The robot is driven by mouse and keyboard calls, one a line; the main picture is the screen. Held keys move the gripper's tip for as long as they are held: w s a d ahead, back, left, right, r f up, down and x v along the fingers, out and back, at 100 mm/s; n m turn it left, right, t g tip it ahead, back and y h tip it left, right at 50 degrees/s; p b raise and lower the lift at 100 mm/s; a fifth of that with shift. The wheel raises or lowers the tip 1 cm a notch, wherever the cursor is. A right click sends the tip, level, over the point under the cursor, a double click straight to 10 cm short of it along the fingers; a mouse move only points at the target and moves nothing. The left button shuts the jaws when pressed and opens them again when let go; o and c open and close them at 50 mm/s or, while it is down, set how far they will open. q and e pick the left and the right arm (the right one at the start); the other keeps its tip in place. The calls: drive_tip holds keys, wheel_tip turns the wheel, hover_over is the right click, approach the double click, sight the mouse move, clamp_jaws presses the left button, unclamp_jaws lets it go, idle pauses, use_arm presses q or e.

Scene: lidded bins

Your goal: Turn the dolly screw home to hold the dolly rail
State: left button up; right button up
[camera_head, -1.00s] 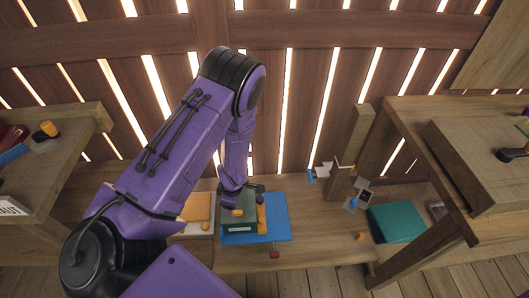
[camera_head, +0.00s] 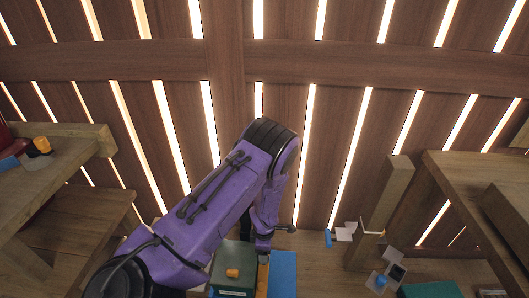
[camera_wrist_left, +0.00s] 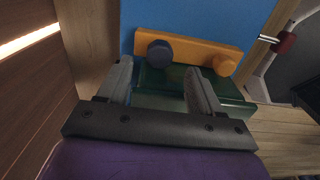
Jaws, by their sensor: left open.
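An orange bar (camera_wrist_left: 190,50), which looks like the dolly rail, lies along the green block (camera_wrist_left: 165,82). A dark blue round knob (camera_wrist_left: 160,53), likely the dolly screw, stands on the bar's left part in the left wrist view. My left gripper (camera_wrist_left: 159,68) is open, with the knob between and just beyond its fingertips; contact is not clear. An orange knob (camera_wrist_left: 223,64) is on the block, beyond the right finger. In the head view, the block (camera_head: 220,255), orange knob (camera_head: 232,272) and bar (camera_head: 262,278) show beside my left gripper (camera_head: 275,240). My right gripper is not in view.
A blue mat (camera_head: 284,272) lies beside the bar. A red piece with a metal pin (camera_wrist_left: 286,42) is at the wrist view's upper right. A wooden post (camera_head: 385,195) and a bench (camera_head: 465,180) stand to the right, and a shelf (camera_head: 50,170) stands to the left.

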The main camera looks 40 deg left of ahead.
use_arm(q)
wheel_tip(320, 180, down, 4)
drive_tip(key=shift+w+r, duration=0.1)
drive_tip(key=shift+r, duration=0.1)
drive_tip(key=shift+f, duration=0.5)
drive_tip(key=c, duration=1)
drive_tip(key=shift+m, duration=0.8)
drive_tip(key=shift+c, duration=0.2)
drive_tip(key=o, duration=1)
drive_tip(key=shift+o, duration=0.2)
wheel_tip(320, 180, up, 11)
drive_tip(key=p, duration=0.1)
drive_tip(key=shift+f+p, duration=0.2)
drive_tip(key=shift+p, duration=0.2)
